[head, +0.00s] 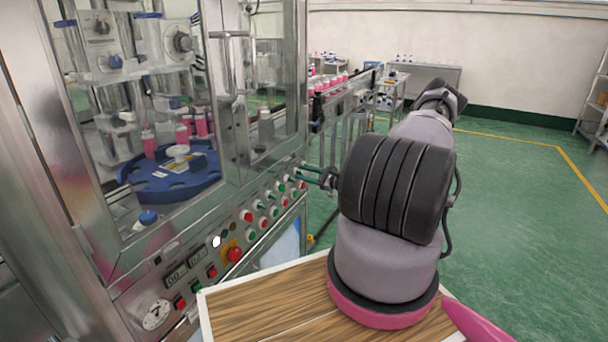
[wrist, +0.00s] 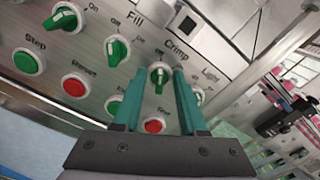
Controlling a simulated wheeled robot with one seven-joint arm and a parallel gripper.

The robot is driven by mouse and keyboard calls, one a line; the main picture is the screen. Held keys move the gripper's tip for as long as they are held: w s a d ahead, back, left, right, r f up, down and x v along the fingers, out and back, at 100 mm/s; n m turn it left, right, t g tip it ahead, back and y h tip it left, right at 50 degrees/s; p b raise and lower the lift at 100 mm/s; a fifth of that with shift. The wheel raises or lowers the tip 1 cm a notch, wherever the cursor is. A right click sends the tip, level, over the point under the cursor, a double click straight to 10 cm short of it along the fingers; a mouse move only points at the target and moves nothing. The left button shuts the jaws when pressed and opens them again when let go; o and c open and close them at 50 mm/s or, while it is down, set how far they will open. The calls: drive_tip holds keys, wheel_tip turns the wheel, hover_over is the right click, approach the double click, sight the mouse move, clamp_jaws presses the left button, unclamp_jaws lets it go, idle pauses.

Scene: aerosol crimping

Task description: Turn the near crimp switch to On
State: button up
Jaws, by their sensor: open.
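In the wrist view, a green knob with a white pointer (wrist: 158,76) sits on the metal panel just below the word Crimp. Its pointer stands roughly upright in the picture, and Off and On marks are printed around the knobs. My gripper (wrist: 160,72) is open, with one green finger on each side of this knob. I cannot tell whether the fingers touch it. In the head view, my gripper (head: 308,173) is at the right end of the control panel and partly hides the knobs there.
Other green knobs (wrist: 117,50) and a red button (wrist: 74,86) sit close by on the panel. In the head view, a red emergency button (head: 235,255) is lower left on the panel. A glass-enclosed machine with a blue turntable (head: 165,180) stands behind it. Green floor is clear at right.

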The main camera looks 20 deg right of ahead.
clamp_jaws()
drive_tip(key=shift+m, duration=0.4)
drive_tip(key=m, duration=1.1)
drive_tip(key=shift+w+d, duration=0.25)
drive_tip(key=shift+d, duration=0.05)
idle(0.3)
unclamp_jaws()
